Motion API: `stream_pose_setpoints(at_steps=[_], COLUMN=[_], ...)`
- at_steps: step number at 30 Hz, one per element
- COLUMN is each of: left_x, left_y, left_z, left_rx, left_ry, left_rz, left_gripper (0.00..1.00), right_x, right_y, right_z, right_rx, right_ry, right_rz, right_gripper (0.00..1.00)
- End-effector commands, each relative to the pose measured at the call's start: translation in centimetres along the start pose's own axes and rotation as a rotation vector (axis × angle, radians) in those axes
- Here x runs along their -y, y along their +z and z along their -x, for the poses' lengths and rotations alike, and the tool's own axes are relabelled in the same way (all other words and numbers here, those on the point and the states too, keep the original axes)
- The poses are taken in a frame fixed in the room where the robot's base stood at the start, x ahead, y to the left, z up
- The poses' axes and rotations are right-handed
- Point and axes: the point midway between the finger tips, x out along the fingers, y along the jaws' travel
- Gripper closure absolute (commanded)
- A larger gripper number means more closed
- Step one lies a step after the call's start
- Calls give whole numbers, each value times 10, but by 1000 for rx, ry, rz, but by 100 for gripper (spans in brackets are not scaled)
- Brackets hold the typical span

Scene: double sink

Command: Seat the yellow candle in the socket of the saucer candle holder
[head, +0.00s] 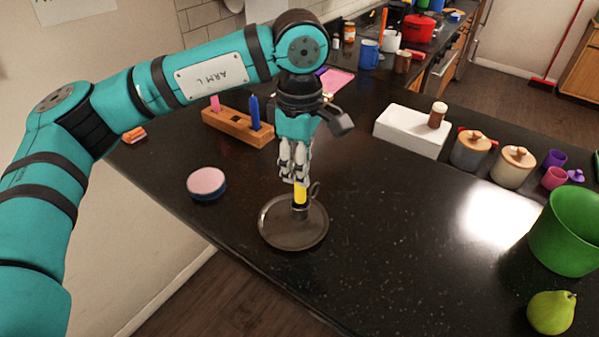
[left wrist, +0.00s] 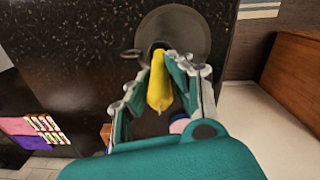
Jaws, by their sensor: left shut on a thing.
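The yellow candle (head: 300,193) is upright between the fingers of my left gripper (head: 299,180), which is shut on it from above. The dark saucer candle holder (head: 276,232) stands on the counter right below, with a ring handle at the side of its socket. The candle's lower end meets the socket's mouth in the head view; how deep it sits inside I cannot tell. In the left wrist view the candle (left wrist: 159,82) lies between the fingertips (left wrist: 168,80), and its far end overlaps the socket of the saucer (left wrist: 190,35). My right gripper is not in view.
A wooden block (head: 237,127) with pink and blue candles stands behind. A round pink-topped tin (head: 206,183) is left of the saucer. A white box (head: 411,132), lidded jars, a green bucket (head: 568,235) and a pear (head: 551,312) are to the right. Counter right of the saucer is clear.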

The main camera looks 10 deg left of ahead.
Motion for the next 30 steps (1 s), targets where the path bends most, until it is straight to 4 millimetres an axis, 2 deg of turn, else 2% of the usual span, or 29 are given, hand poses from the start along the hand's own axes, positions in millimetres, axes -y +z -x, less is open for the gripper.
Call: stream_pose_setpoints(at_steps=[1, 6, 12, 20, 21, 24, 26, 30], left_x=[1, 2, 2, 2, 2, 2, 2, 2], left_y=[-1, 0, 0, 0, 0, 0, 0, 0], left_z=[-5, -28, -35, -39, -38, -38, -38, -37], left_rx=[-3, -1, 0, 0, 0, 0, 0, 0], left_ry=[-6, -3, -1, -1, 0, -1, -1, -1], left_rz=[0, 0, 0, 0, 0, 0, 0, 0], left_gripper=[100, 100, 100, 100, 77, 64, 58, 58], right_x=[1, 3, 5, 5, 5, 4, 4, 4], right_y=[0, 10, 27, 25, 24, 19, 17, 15], right_z=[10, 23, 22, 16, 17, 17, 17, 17], right_rx=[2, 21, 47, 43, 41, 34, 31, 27], right_ry=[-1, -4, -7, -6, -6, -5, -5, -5], right_rz=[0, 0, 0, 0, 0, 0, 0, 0], right_gripper=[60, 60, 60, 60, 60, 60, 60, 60])
